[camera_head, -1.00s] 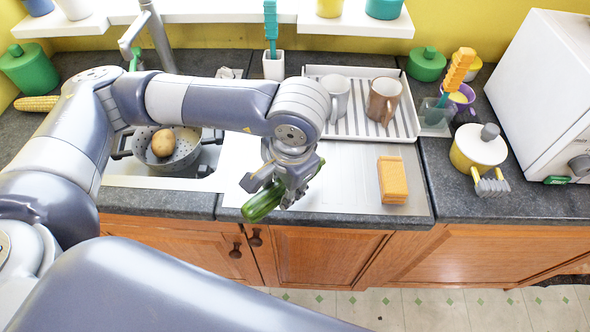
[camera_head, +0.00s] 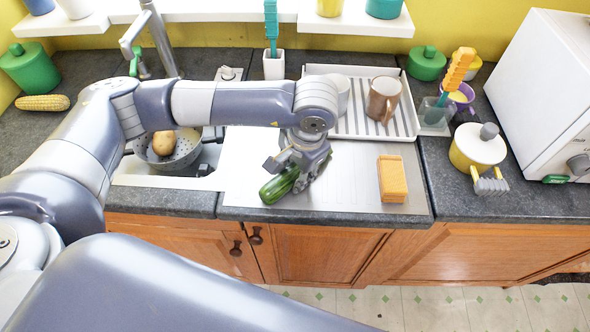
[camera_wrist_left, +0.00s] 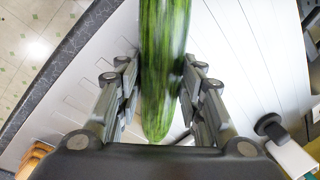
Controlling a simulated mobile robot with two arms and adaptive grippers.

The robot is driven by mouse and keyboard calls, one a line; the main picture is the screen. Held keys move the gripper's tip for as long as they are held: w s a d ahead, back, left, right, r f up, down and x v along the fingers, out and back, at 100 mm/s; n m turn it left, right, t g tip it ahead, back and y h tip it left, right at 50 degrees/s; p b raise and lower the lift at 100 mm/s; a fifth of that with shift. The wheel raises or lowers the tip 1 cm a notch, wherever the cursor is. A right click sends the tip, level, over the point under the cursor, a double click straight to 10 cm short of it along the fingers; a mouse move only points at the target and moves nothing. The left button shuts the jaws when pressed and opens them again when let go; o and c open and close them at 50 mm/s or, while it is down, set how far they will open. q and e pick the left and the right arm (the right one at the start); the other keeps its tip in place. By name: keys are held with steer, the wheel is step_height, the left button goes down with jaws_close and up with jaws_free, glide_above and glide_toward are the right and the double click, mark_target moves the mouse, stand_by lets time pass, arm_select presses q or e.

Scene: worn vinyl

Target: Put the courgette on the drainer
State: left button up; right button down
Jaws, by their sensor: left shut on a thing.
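The dark green courgette (camera_head: 279,187) is held in my left gripper (camera_head: 303,177) over the pale, flat ridged drainer (camera_head: 352,178) beside the sink. It is low over the drainer's front left part; I cannot tell whether it touches. In the left wrist view the fingers (camera_wrist_left: 160,95) stand on both sides of the courgette (camera_wrist_left: 162,60), and its rounded end shows near the palm. The drainer's grooves (camera_wrist_left: 225,45) show beneath. The gripper hides part of the courgette in the head view. My right gripper is not in view.
An orange sponge (camera_head: 392,179) lies on the drainer's right part. A white ridged rack (camera_head: 345,125) with two mugs stands behind. A potato (camera_head: 164,143) sits in a grey colander (camera_head: 183,152) at the sink. The drainer is clear between gripper and sponge.

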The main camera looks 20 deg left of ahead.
arm_select(q)
steer(key=shift+f, duration=0.2)
steer(key=o, duration=1.2)
steer(key=shift+r, duration=0.1)
steer(key=shift+r, duration=0.35)
step_height(320, 180, up, 11)
steer(key=s+d+b, duration=0.1)
steer(key=d+b, duration=0.1)
steer(key=b, duration=0.1)
steer(key=shift+s+r, duration=0.15)
steer(key=shift+r, duration=0.05)
